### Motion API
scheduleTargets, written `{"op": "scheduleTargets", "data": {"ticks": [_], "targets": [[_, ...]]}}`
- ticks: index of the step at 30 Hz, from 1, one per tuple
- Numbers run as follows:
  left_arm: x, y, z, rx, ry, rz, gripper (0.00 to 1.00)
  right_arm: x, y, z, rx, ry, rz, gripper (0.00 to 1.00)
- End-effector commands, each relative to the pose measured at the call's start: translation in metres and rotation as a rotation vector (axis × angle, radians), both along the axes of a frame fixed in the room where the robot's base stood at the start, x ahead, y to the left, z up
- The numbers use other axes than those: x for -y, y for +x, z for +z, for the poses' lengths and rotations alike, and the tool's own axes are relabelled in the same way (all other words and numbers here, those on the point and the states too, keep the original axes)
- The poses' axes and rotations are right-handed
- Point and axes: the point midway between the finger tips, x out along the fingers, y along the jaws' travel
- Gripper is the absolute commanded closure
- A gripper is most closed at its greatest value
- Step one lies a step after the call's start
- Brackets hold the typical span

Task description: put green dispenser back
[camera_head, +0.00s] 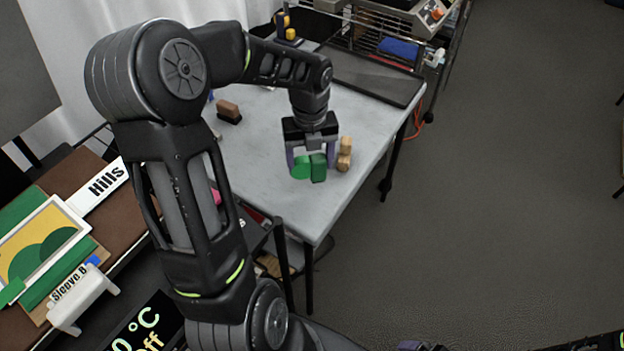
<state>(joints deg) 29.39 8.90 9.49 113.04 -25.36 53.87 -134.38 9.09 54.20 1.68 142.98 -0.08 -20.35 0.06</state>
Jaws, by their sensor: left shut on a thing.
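The green dispenser (318,168) is on the grey table (255,165) near its front right part. It shows a rounded lighter green part on the left and a darker block-like part on the right. My left gripper (311,160) points down over it, with purple fingers on either side, shut on it. Whether the dispenser touches the table I cannot tell. A small dark and purple piece at the bottom edge (420,346) may be part of my right gripper; its jaws cannot be made out.
A tan wooden piece (344,154) stands close to the right of the gripper. A brown and black block (229,111) lies further left. A black tray (365,75) and a yellow-black item (287,28) are at the back. A board with a picture and labels (125,215) is at left.

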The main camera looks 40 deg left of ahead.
Motion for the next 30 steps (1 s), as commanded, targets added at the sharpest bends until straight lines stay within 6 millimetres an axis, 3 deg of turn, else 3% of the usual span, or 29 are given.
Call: {"op": "scheduleTargets", "data": {"ticks": [4,14,23,30], "targets": [[0.0,0.0,-0.019,-0.001,-0.001,-0.001,0.64,0.0,0.0,0.001,0.0,0.0,0.0,0.04],[0.0,0.0,-0.023,0.001,0.0,0.0,0.64,0.0,0.0,0.0,0.0,0.0,0.0,0.04],[0.0,-0.001,-0.057,-0.001,-0.002,0.0,0.64,0.0,0.0,0.001,0.0,0.0,0.0,0.04],[0.0,0.0,-0.059,0.002,0.0,0.001,0.64,0.0,0.0,0.001,0.0,0.0,0.0,0.04]]}}
